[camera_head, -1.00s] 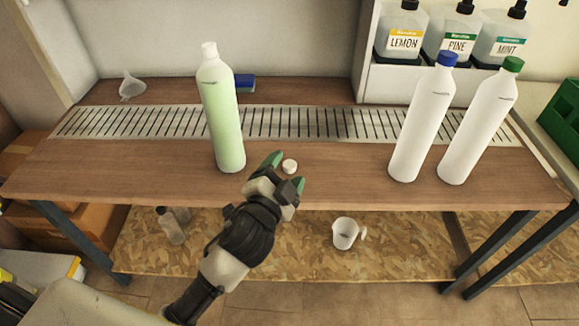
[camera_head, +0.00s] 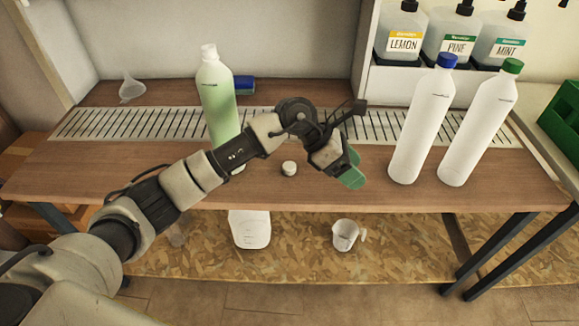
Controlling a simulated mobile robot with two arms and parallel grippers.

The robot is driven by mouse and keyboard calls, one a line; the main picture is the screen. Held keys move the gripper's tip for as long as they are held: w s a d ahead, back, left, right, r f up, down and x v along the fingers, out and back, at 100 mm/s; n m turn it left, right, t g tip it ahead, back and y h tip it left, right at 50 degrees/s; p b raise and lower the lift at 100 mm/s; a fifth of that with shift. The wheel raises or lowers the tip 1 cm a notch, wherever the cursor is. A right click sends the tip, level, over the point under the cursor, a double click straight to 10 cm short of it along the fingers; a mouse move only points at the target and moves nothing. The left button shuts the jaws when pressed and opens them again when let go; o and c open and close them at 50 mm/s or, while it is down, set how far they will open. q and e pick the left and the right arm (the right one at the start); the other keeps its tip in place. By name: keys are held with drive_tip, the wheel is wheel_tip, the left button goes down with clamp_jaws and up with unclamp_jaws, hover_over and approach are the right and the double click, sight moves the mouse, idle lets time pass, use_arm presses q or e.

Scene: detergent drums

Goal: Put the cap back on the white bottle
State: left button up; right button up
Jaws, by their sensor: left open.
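A small white cap (camera_head: 289,168) lies on the wooden bench near its front edge. A pale green bottle with a white neck (camera_head: 216,92) stands upright to the left of the cap, partly hidden by my left arm. Two white bottles stand upright at the right, one with a blue cap (camera_head: 422,125) and one with a green cap (camera_head: 481,127). My left gripper (camera_head: 351,169) is open and empty, with green fingertips angled down. It is to the right of the small cap and left of the blue-capped bottle. My right gripper is not in view.
A metal drain grate (camera_head: 385,127) runs across the bench. A clear funnel (camera_head: 131,88) and a blue item (camera_head: 245,84) lie behind. Labelled pump bottles (camera_head: 402,33) stand on a white rack. A mug (camera_head: 345,235) and a white jug (camera_head: 250,228) are on the lower shelf.

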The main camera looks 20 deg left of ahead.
use_arm(q)
drive_tip(key=w+a+y, duration=0.3)
drive_tip(key=a+y, duration=0.2)
drive_tip(key=a, duration=0.2)
wheel_tip(320, 180, up, 2)
drive_tip(key=y, duration=0.5)
hover_over(286, 165)
drive_tip(key=shift+r, duration=0.15)
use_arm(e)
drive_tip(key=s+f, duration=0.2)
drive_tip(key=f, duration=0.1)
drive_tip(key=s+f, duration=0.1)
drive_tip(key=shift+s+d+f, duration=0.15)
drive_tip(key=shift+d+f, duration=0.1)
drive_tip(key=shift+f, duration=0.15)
use_arm(q)
wheel_tip(286, 165, down, 6)
drive_tip(key=shift+r, duration=0.2)
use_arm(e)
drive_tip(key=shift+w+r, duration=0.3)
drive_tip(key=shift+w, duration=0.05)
